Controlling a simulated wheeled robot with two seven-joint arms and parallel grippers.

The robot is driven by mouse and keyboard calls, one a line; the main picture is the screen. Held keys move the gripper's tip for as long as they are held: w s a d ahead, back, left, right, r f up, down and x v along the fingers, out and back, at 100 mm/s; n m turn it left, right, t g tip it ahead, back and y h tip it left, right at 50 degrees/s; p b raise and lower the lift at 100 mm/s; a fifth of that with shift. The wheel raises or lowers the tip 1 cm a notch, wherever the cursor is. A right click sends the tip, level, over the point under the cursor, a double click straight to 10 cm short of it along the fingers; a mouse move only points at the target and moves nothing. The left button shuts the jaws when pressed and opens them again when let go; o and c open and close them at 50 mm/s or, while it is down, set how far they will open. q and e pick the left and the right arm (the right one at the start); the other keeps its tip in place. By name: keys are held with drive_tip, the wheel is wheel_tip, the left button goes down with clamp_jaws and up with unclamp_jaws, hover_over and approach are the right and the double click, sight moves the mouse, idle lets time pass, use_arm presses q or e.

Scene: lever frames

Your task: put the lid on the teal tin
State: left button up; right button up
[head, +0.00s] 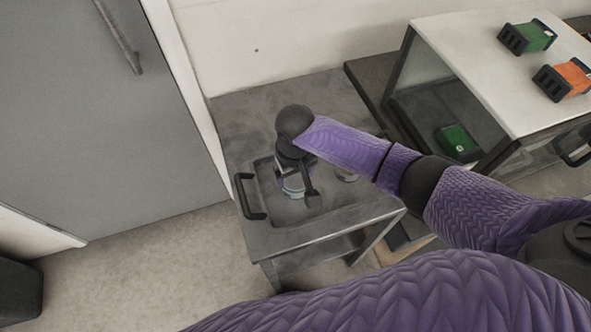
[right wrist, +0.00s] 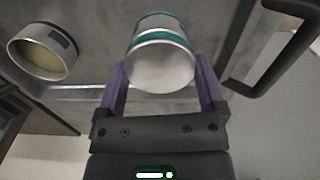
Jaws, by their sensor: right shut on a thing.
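The teal tin (right wrist: 160,22) is pale with teal bands and stands in a grey tray under my right gripper. It also shows in the head view (head: 293,189), partly hidden by the gripper. My right gripper (right wrist: 160,82) is shut on the lid (right wrist: 160,68), a plain silvery disc between its two purple fingers. The lid is at the tin's mouth end and covers the opening in this view. I cannot tell whether it is seated or slightly above the rim. My left gripper is not in view.
The grey tray (head: 264,178) with a black handle (head: 247,197) sits on a small grey table (head: 300,238). An open tin (right wrist: 42,58) with a blue label stands to the right in the head view. A white-topped case (head: 465,50) carries green and orange boxes.

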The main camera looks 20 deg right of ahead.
idle(0.4)
drive_tip(key=shift+f, duration=0.1)
drive_tip(key=o, duration=0.9)
wheel_tip(320, 180, up, 3)
drive_tip(key=p, duration=0.3)
wheel_tip(320, 180, up, 4)
drive_tip(key=p, duration=0.5)
